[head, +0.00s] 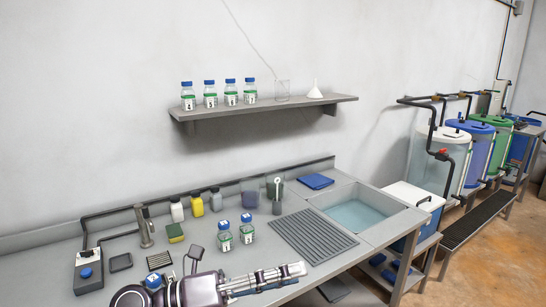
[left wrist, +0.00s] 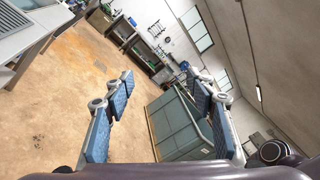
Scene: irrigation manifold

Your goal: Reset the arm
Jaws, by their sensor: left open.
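My left arm reaches in along the bottom of the head view. Its gripper (head: 286,274) points right, in front of the grey counter's (head: 215,275) near edge. In the left wrist view the two blue-padded fingers (left wrist: 162,80) stand wide apart with nothing between them. Beyond them are tan floor and a grey-green cabinet (left wrist: 178,125). Whether the gripper touches the counter cannot be told. My right gripper is in neither view.
Two green-labelled bottles (head: 224,240) stand on the counter behind the gripper, left of a ribbed drainboard (head: 313,236) and sink (head: 358,214). A meter (head: 88,271) stands at the left. A wall shelf (head: 262,107) holds several bottles, a beaker and a funnel.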

